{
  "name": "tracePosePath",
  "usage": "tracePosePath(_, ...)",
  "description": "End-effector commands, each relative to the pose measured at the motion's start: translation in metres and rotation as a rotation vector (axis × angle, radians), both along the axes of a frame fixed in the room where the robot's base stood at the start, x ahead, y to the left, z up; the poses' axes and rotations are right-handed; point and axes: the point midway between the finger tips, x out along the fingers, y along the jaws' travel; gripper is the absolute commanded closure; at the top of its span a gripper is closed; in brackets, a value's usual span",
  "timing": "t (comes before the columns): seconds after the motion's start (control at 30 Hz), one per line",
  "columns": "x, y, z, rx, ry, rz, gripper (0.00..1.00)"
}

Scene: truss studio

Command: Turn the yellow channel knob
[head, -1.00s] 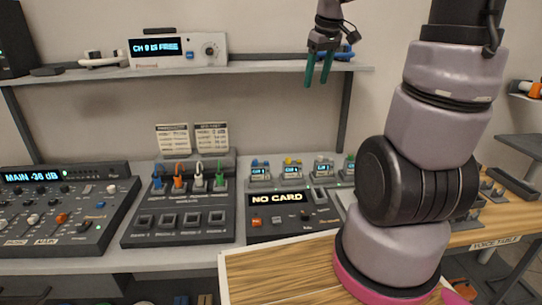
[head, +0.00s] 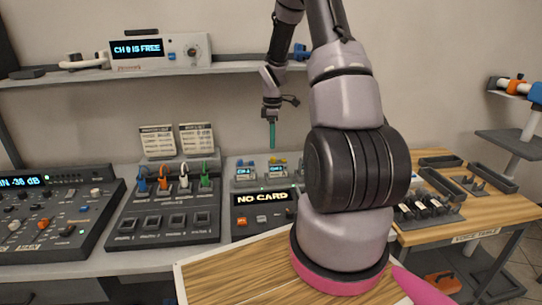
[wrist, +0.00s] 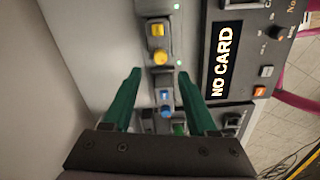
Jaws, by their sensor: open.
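The yellow channel knob (head: 279,161) shows small on top of a channel unit at the back of the shelf in the head view. In the wrist view a yellow knob (wrist: 161,57) lies just beyond my fingertips, between their lines, with another yellow part (wrist: 157,30) above it. My gripper (head: 272,147) points down over the channel units, its green fingers overlapping edge-on in the head view. My arm hides the units to the right in the head view.
A blue knob (head: 250,163) sits on the unit to the left. The "NO CARD" console (head: 240,222) stands in front of the units. A patch panel (head: 165,225) with coloured plugs is to its left. The upper shelf (head: 90,76) runs along the wall near my raised arm.

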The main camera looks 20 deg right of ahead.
Motion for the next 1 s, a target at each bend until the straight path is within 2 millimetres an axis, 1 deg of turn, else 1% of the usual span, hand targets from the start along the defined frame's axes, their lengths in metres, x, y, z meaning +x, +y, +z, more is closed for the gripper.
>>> tracePosePath(0.03,-0.001,0.000,-0.012,0.001,0.005,0.001,0.42)
tracePosePath(0.1,-0.001,0.000,-0.025,0.000,0.004,0.001,0.42)
tracePosePath(0.2,-0.001,0.000,-0.042,0.000,0.003,0.000,0.42)
tracePosePath(0.33,0.000,0.000,-0.059,0.000,0.001,-0.001,0.42)
tracePosePath(0.5,0.000,0.000,-0.068,-0.001,0.000,0.000,0.42)
tracePosePath(0.77,0.000,0.000,-0.069,0.000,-0.001,-0.001,0.42)
tracePosePath(0.87,0.000,0.000,-0.069,0.000,-0.001,-0.001,0.76)
tracePosePath(0.9,0.000,0.000,-0.069,0.000,-0.001,-0.001,0.92)
tracePosePath(0.93,0.000,0.000,-0.069,0.000,-0.001,-0.001,1.00)
tracePosePath(1.0,0.000,0.000,-0.069,0.000,-0.001,-0.001,1.00)
